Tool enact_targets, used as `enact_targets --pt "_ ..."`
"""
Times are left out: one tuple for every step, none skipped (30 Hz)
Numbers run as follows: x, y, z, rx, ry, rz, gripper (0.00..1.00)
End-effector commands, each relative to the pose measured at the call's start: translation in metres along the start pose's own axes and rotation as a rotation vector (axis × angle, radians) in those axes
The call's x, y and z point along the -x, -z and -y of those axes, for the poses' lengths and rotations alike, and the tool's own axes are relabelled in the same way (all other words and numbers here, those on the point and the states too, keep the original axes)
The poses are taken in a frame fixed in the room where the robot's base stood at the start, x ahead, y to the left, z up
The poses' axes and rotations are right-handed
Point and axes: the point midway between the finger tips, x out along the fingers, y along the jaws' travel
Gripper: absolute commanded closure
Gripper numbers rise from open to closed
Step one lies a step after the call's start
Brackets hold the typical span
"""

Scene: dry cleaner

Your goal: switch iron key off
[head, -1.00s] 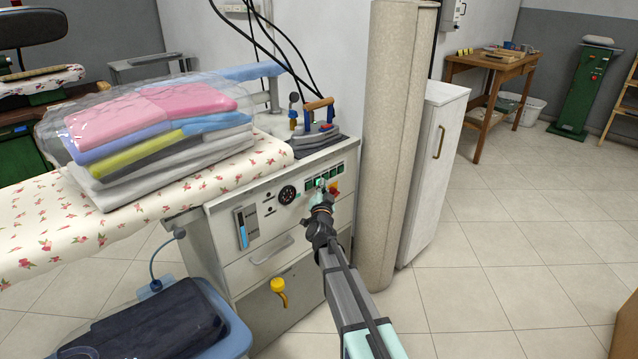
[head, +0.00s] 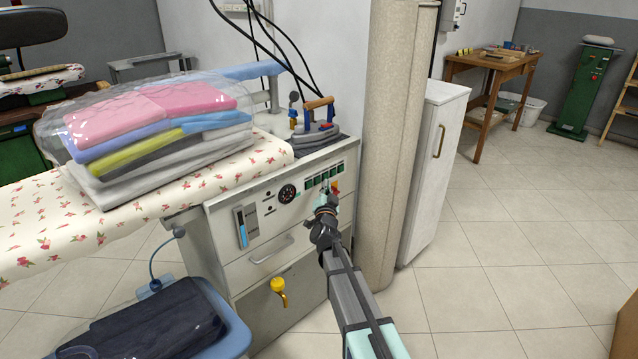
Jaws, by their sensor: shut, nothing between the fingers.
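The white ironing machine's front panel (head: 262,240) carries a row of green keys (head: 322,177) at its upper right, with a small red and yellow switch (head: 335,187) close by. I cannot tell which key is the iron key or its position. My gripper (head: 328,198) is shut and empty, its tip right at the panel just below the green keys. It partly hides that corner, and I cannot tell whether it touches a key. The iron (head: 318,122), with a wooden handle, rests on the machine's top above the panel.
A beige padded column (head: 388,140) stands close to the right of my gripper. Folded plastic-wrapped clothes (head: 150,125) lie on the flowered ironing board (head: 50,222). A blue tub (head: 235,335) is at lower left. The tiled floor at right is clear.

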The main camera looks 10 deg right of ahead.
Motion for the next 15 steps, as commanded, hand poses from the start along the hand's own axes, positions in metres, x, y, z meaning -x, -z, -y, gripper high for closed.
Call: enact_targets --pt "0.005 0.002 -0.004 0.000 0.000 -0.001 1.00" --pt "0.007 0.003 -0.005 0.001 0.000 -0.001 1.00" --pt "0.010 0.005 -0.007 0.000 -0.001 -0.002 1.00" --pt "0.012 0.007 -0.009 0.000 -0.001 -0.002 1.00" --pt "0.014 0.008 -0.010 0.000 -0.001 -0.002 1.00" --pt "0.016 0.010 -0.012 -0.001 -0.001 -0.002 1.00" --pt "0.018 0.011 -0.013 -0.001 -0.001 -0.002 1.00" --pt "0.020 0.013 -0.015 -0.001 -0.001 -0.002 1.00" --pt "0.022 0.014 -0.016 -0.001 -0.001 -0.001 1.00" --pt "0.024 0.016 -0.018 0.000 -0.001 -0.001 1.00" --pt "0.026 0.017 -0.019 0.000 0.000 -0.001 1.00" --pt "0.029 0.019 -0.021 0.000 0.000 -0.001 1.00" --pt "0.031 0.020 -0.022 0.000 0.000 -0.001 1.00" --pt "0.032 0.021 -0.024 0.000 -0.001 -0.001 1.00" --pt "0.034 0.023 -0.025 0.000 -0.001 -0.001 1.00"
